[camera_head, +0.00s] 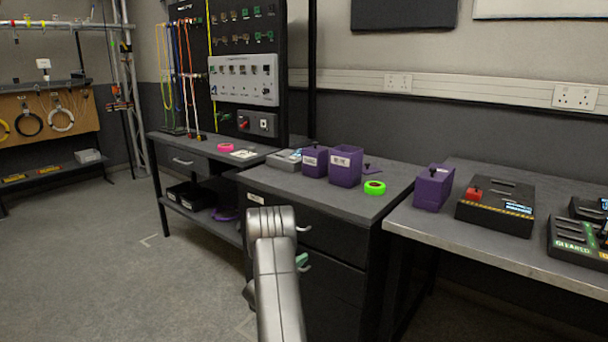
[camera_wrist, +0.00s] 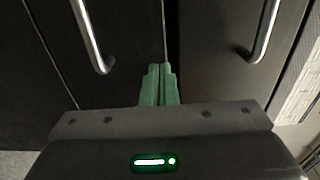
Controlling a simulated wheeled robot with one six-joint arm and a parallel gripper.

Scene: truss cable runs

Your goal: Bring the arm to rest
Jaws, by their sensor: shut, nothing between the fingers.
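My gripper (camera_wrist: 160,70) shows in the wrist view with its two green fingers pressed together and nothing between them. It points at dark drawer fronts (camera_wrist: 130,25) with metal handles on either side of the fingers. In the head view my grey arm stands in front of the middle workbench's drawers (camera_head: 325,235). Only a bit of green at the gripper (camera_head: 301,260) shows there, beside a drawer handle; the arm hides most of the rest. I cannot tell whether the fingers touch the drawer fronts.
The right bench (camera_head: 480,245) carries another purple bin (camera_head: 433,190) and black devices (camera_head: 497,207). A cable panel (camera_head: 240,75) stands behind. The floor at left (camera_head: 100,260) is clear.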

